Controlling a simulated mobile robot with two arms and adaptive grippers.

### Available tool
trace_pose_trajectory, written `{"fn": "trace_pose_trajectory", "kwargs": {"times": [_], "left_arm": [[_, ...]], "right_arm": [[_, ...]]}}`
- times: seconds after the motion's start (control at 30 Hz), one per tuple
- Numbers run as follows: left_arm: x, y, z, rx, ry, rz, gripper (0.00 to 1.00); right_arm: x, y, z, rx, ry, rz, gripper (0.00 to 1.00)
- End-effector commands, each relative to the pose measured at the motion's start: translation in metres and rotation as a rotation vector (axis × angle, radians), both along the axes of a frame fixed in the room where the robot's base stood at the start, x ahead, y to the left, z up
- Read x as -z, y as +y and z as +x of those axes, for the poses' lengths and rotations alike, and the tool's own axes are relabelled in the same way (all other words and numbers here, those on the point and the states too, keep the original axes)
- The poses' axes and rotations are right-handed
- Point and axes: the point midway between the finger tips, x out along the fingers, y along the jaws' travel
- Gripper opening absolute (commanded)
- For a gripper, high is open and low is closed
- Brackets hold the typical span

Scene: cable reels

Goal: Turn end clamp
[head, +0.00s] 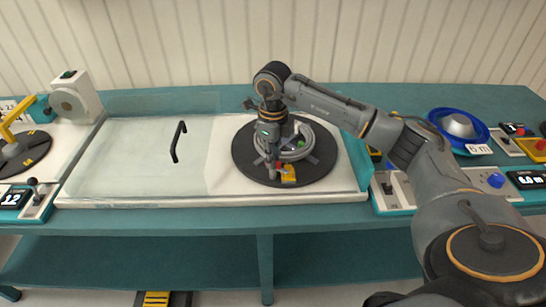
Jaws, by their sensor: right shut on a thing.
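My right gripper (272,168) reaches down over the black round plate (243,160) in the middle of the bench. It is shut on the end clamp, a small yellow and red part (289,176) at the front of the plate. The fingers cover part of the clamp, so its exact angle is hard to tell. A grey cable coil (296,153) lies on the plate around its centre, partly hidden by the gripper. My left gripper is out of view.
A clear cover with a black handle (178,142) lies left of the plate. A control box with a lever (388,186) and a blue reel (436,121) are to the right. Another black disc with a yellow arm (12,135) is at the far left.

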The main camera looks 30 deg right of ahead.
Motion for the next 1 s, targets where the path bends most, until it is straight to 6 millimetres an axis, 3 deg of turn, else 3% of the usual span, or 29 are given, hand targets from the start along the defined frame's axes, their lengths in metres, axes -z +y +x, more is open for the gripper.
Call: {"fn": "trace_pose_trajectory", "kwargs": {"times": [1.0], "left_arm": [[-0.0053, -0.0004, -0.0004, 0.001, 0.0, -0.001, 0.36]], "right_arm": [[-0.0016, -0.0009, 0.0005, 0.918, -0.002, -0.001, 0.0]]}}
